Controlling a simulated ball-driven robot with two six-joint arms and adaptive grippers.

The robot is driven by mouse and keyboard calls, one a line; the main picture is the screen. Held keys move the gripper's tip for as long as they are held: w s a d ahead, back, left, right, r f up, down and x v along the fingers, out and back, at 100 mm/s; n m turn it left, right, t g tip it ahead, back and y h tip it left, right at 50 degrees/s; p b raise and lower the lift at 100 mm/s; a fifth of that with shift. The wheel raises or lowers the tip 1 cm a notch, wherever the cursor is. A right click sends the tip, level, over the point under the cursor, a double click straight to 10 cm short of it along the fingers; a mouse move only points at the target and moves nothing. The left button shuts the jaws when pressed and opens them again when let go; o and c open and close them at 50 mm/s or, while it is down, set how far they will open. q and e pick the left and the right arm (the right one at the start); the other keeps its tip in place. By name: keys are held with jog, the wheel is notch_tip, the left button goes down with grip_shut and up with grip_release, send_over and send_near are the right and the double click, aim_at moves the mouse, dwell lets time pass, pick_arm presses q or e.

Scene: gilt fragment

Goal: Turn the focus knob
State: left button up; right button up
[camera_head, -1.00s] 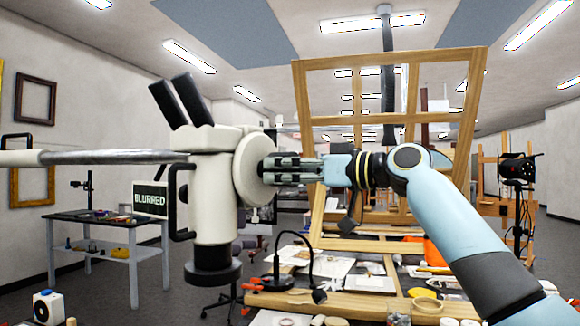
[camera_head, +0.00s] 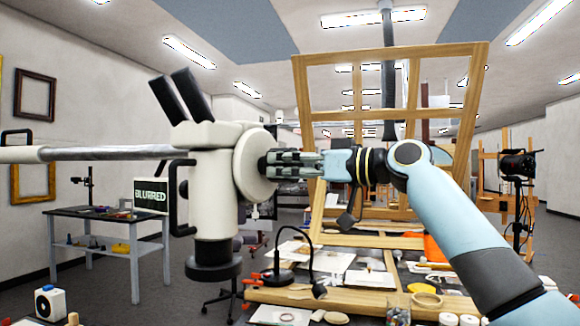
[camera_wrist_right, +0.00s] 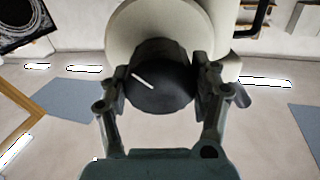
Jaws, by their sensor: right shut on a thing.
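The microscope (camera_head: 213,200) is cream white with two black eyepieces and hangs on a horizontal arm from the left. A round cream disc (camera_head: 250,160) is on its right side. The dark focus knob (camera_wrist_right: 160,85), with a white mark line, stands out from this disc in the right wrist view. My right gripper (camera_head: 272,163) is shut on the knob, one finger on each side. In the wrist view, the white line slants from upper left to lower right. A small screen (camera_head: 150,197) beside the microscope reads "BLURRED". My left gripper is not in view.
A worktable below carries papers, a black desk lamp (camera_head: 292,258) and several small items. A wooden frame (camera_head: 440,62) stands behind my right arm. A side table (camera_head: 95,216) with tools is at the left.

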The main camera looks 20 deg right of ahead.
jog(key=shift+m+p, duration=0.95)
jog(key=shift+m, duration=1.55)
jog(key=o, duration=1.2)
jog(key=shift+c, duration=0.2)
jog(key=shift+s+d, duration=0.15)
jog(key=shift+s, duration=0.05)
jog(key=v, duration=1.1)
jog(key=shift+s+d, duration=0.2)
jog(key=shift+s, duration=0.05)
jog(key=shift+f, duration=0.15)
